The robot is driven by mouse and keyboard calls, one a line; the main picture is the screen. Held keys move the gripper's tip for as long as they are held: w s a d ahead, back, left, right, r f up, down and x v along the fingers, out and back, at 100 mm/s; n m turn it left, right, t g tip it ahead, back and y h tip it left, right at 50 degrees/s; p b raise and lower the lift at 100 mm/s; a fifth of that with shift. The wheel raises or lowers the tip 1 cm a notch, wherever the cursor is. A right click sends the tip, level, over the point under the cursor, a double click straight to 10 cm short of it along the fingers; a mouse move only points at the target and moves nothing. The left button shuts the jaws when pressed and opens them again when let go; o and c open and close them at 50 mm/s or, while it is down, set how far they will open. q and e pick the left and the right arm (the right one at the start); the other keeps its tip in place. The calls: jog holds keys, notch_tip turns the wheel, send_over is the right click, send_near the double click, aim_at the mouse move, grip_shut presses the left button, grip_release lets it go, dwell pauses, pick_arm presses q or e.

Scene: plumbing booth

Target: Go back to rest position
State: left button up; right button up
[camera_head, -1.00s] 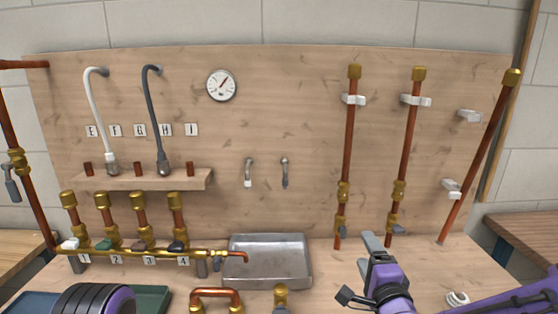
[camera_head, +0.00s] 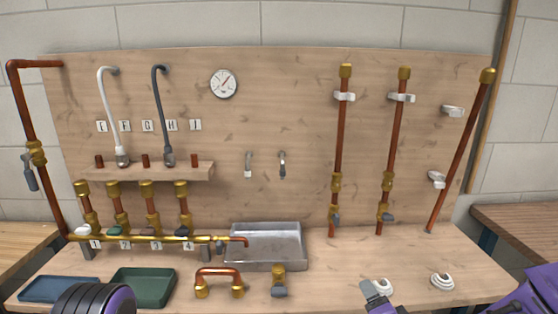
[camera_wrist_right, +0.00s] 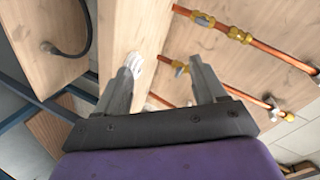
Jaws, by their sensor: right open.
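My right gripper (camera_head: 376,297) is at the bottom edge of the head view, low over the front of the bench, and only part of it shows. In the right wrist view my right gripper (camera_wrist_right: 165,80) has its two fingers spread apart with nothing between them. A white ring-shaped fitting (camera_wrist_right: 134,66) shows beside one finger there, on the bench top. My left gripper is not in the head view; only a dark and purple rounded part of my body shows at the bottom left.
The bench carries a metal basin (camera_head: 262,262), green tray (camera_head: 145,300), blue tray (camera_head: 58,302), copper U-pipe (camera_head: 218,271), brass valve (camera_head: 279,281) and white fittings (camera_head: 442,281). Upright copper pipes (camera_head: 340,140) stand at the right; one pipe (camera_head: 462,150) leans. A manifold (camera_head: 140,239) is at left.

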jog(key=s+d+f+n+g+h+b, duration=0.1)
jog(key=s+d+f+n+g, duration=0.15)
jog(key=s+f, duration=0.55)
jog(key=s+d+f+n+g+b, duration=0.15)
jog(key=s+f+g, duration=0.3)
jog(key=f, duration=0.75)
jog(key=s+d+f+n+g+h, duration=0.1)
jog(key=s+d+f+g, duration=0.1)
jog(key=s+f, duration=0.4)
jog(key=s+d+f+n+g+b, duration=0.1)
jog(key=s+f, duration=0.4)
jog(key=s, duration=0.7)
jog(key=shift+s+d+f+g+h, duration=0.4)
jog(key=shift+d+g, duration=0.2)
jog(key=shift+d, duration=0.2)
